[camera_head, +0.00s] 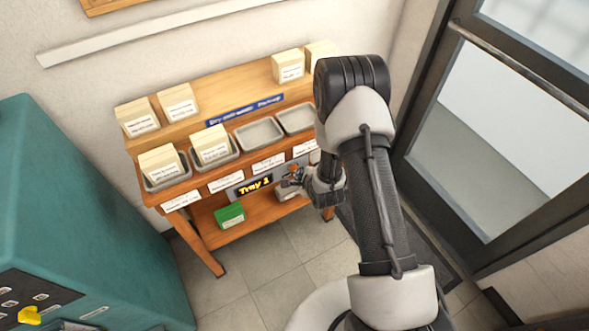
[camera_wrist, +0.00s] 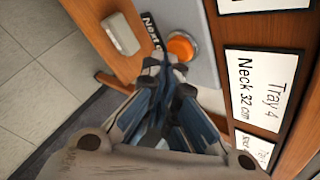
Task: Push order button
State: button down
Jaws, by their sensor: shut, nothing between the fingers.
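The round orange button (camera_wrist: 181,47) sits in a grey panel (camera_wrist: 204,66) on the front of the wooden bench. A dark label beside it starts with "Next" (camera_wrist: 151,29). My gripper (camera_wrist: 165,68) is shut and empty. Its fingertips are right in front of the button and overlap its lower edge in the wrist view; I cannot tell whether they touch it. In the head view, my gripper (camera_head: 296,178) is at the bench front, right of the lit "Tray 1" display (camera_head: 255,186), and a small orange spot shows by its tips.
The wooden bench (camera_head: 205,187) holds grey trays (camera_head: 258,134) and several cream boxes (camera_head: 178,102). A green box (camera_head: 230,215) lies on the lower shelf. A teal cabinet (camera_head: 80,210) stands left, a glass door (camera_head: 500,130) right. Tiled floor (camera_head: 240,270) in front is clear.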

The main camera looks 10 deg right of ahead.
jog(key=shift+w+a, duration=0.15)
jog(key=shift+w, duration=0.35)
dwell(0.7)
jog(key=shift+s, duration=0.15)
jog(key=shift+s+d, duration=0.25)
jog(key=shift+s, duration=0.5)
jog(key=shift+s+d, duration=0.25)
jog(key=shift+s, duration=0.55)
jog(key=shift+s+d, duration=0.3)
jog(key=shift+s, duration=0.5)
jog(key=shift+s+d, duration=0.25)
jog(key=shift+s, duration=0.55)
